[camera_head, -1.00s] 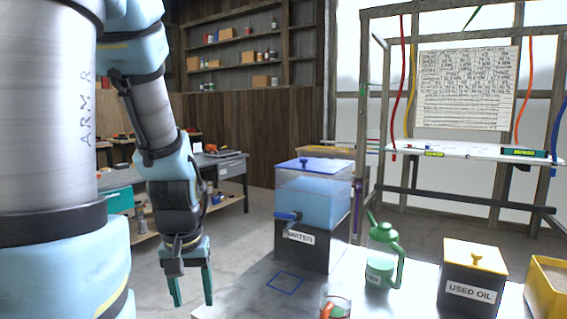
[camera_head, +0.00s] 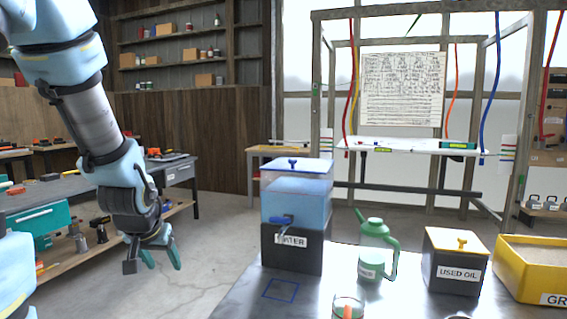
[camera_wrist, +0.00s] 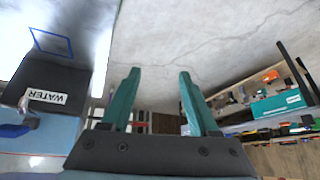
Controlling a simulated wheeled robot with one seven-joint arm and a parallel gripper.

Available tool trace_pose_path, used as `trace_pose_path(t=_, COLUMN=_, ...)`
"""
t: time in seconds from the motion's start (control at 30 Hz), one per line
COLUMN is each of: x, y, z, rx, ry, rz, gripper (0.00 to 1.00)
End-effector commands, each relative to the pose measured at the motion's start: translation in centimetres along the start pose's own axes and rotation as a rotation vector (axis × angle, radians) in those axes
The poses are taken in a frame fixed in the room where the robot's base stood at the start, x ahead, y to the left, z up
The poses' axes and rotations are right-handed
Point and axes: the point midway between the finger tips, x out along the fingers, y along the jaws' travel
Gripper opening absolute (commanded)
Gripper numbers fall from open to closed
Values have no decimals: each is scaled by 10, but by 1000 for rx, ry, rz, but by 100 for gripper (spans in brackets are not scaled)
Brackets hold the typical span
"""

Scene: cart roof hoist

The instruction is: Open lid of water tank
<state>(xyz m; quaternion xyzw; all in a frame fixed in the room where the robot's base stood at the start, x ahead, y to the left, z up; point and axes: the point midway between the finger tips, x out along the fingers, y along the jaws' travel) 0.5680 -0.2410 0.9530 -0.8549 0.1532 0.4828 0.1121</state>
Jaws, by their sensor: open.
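The water tank (camera_head: 296,205) stands on the metal table, with clear blue-tinted upper walls and a black base labelled WATER. Its blue lid (camera_head: 303,166) lies on top, shut, with a small blue knob (camera_head: 292,162) in the middle. A blue tap (camera_head: 281,220) sticks out of its front. My gripper (camera_head: 163,262) is open and empty, left of the tank and lower than the lid, pointing down over the floor. In the wrist view the open fingers (camera_wrist: 158,95) hold nothing, and the tank's labelled base (camera_wrist: 45,92) shows upside down at the left; the lid is not seen there.
On the metal table (camera_head: 340,300) are a green watering can (camera_head: 374,250), a USED OIL box (camera_head: 455,262), a yellow bin (camera_head: 530,268) and a glass (camera_head: 347,308) near the front. A workbench with tools (camera_head: 75,188) stands at the left. Floor lies clear between bench and table.

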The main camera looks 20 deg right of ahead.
Motion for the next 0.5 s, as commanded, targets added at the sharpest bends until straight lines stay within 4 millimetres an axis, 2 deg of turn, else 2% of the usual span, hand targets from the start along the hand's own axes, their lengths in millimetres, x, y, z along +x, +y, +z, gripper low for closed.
trace_pose_path(t=0.17, x=10, y=31, z=-47, rx=92, ry=163, rz=66, gripper=61)
trace_pose_path(t=0.27, x=11, y=56, z=-77, rx=146, ry=276, rz=122, gripper=61)
trace_pose_path(t=0.37, x=6, y=90, z=-111, rx=200, ry=414, rz=201, gripper=61)
trace_pose_path(t=0.47, x=-10, y=135, z=-149, rx=255, ry=587, rz=317, gripper=61)
trace_pose_path(t=0.5, x=-21, y=155, z=-164, rx=274, ry=664, rz=371, gripper=61)
